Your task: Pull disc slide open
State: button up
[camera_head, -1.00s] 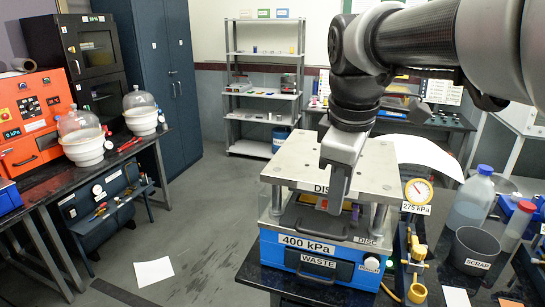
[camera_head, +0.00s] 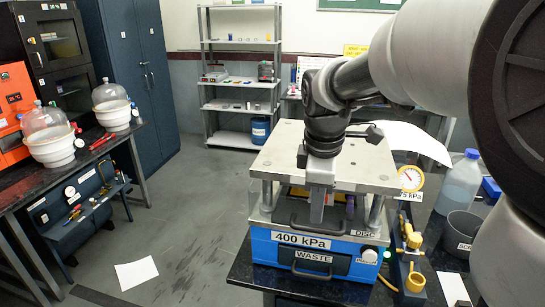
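The disc slide, with a grey front marked "DISC" (camera_head: 364,233), sits in the press (camera_head: 272,216) just above the blue 400 kPa base. Its front seems flush with the press. A dark handle (camera_head: 335,232) sticks out from the slide's front. My gripper (camera_head: 317,219) points down in front of the press's upper plate, with its fingertips at the handle. The fingers overlap in this view, so I cannot tell their gap or whether they touch the handle. My wrist hides part of the upper plate.
A brass valve fitting (camera_head: 415,280), a pressure gauge (camera_head: 410,178) and a scrap cup (camera_head: 462,230) stand to the right. The floor at left front is open, with a paper sheet (camera_head: 136,273).

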aim_at(315, 229)
jog(key=f, duration=0.4)
jog(key=w+f, duration=0.1)
jog(key=f, duration=0.1)
jog(key=shift+w+d+f, duration=0.1)
jog(key=shift+d+f, duration=0.05)
jog(key=shift+f, duration=0.1)
grip_shut()
